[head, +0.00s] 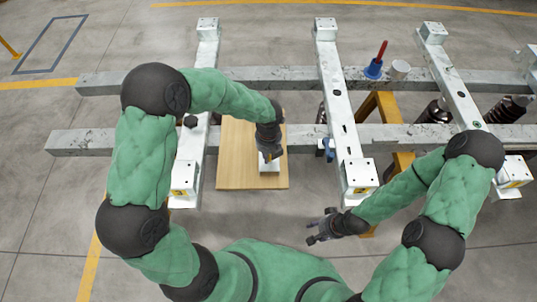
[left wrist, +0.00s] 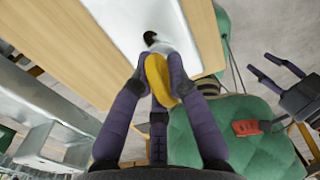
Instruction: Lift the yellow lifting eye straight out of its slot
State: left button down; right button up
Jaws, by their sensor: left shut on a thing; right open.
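The yellow lifting eye (left wrist: 158,72) is between the fingers of my left gripper (left wrist: 158,80) in the left wrist view. The fingers are shut on it and cover its sides. A white block (head: 269,167) is under the left gripper (head: 270,156) in the head view. The wrist view shows its white surface (left wrist: 130,20) and a dark-topped fitting (left wrist: 150,38) just beyond the eye. Whether the eye's lower end is in the slot is hidden. My right gripper (head: 318,230) is open and empty, apart from the frame.
The white block stands on a wooden board (head: 235,150). White crossbars (head: 338,105) and long grey beams (head: 270,77) surround it. A blue holder with a red-handled tool (head: 374,68) and a white cup (head: 400,68) stand on the far beam.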

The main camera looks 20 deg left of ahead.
pick_arm(q)
jog(key=shift+w+a+r+p, duration=0.1)
jog(key=shift+w+a+p, duration=0.2)
jog(key=shift+w+p, duration=0.25)
dwell(0.4)
jog(key=shift+r+p, duration=1.1)
jog(key=shift+p, duration=0.9)
dwell(2.9)
notch_tip(320, 180, up, 6)
jog(key=p, duration=0.6)
dwell(0.9)
